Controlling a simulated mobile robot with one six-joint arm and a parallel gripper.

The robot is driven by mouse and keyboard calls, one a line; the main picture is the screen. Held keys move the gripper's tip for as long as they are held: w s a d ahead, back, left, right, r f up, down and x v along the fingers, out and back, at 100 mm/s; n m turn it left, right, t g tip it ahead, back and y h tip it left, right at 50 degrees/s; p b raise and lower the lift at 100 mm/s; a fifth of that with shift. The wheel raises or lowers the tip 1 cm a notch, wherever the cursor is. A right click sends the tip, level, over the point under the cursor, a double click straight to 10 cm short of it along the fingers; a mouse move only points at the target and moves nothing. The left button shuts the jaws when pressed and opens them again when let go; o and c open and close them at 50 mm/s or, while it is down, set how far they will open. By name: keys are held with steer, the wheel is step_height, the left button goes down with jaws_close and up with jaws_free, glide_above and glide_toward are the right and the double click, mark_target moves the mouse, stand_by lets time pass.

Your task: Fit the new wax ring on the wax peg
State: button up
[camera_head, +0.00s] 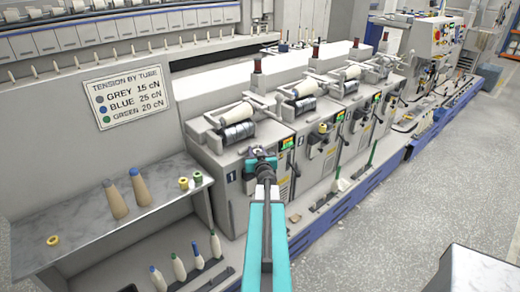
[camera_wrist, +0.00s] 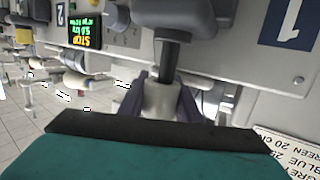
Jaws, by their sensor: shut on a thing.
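My gripper (camera_head: 261,153) is at the front of the machine unit marked 1, near its lit display, and hides what lies behind it in the head view. In the wrist view its two fingers (camera_wrist: 161,104) are shut on a pale, ring-like piece (camera_wrist: 160,97). A dark upright shaft (camera_wrist: 172,56), which may be the wax peg, stands right at this piece. I cannot tell whether the piece is around the shaft or only in front of it. A yellow ring (camera_head: 53,241) lies alone at the left of the grey shelf.
A tension sign (camera_head: 128,98) hangs above. More machine units run to the right; the floor (camera_head: 390,210) is open.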

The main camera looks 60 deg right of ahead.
steer(key=shift+f, duration=0.15)
steer(key=o, duration=1)
steer(key=shift+r+p, duration=0.3)
steer(key=shift+r, duration=0.4)
steer(key=shift+s+a+f, duration=0.1)
steer(key=shift+s+a, duration=0.1)
steer(key=shift+s, duration=0.05)
steer(key=p+v, duration=0.1)
steer(key=v, duration=0.7)
steer(key=shift+s+a, duration=0.15)
steer(key=shift+s, duration=0.05)
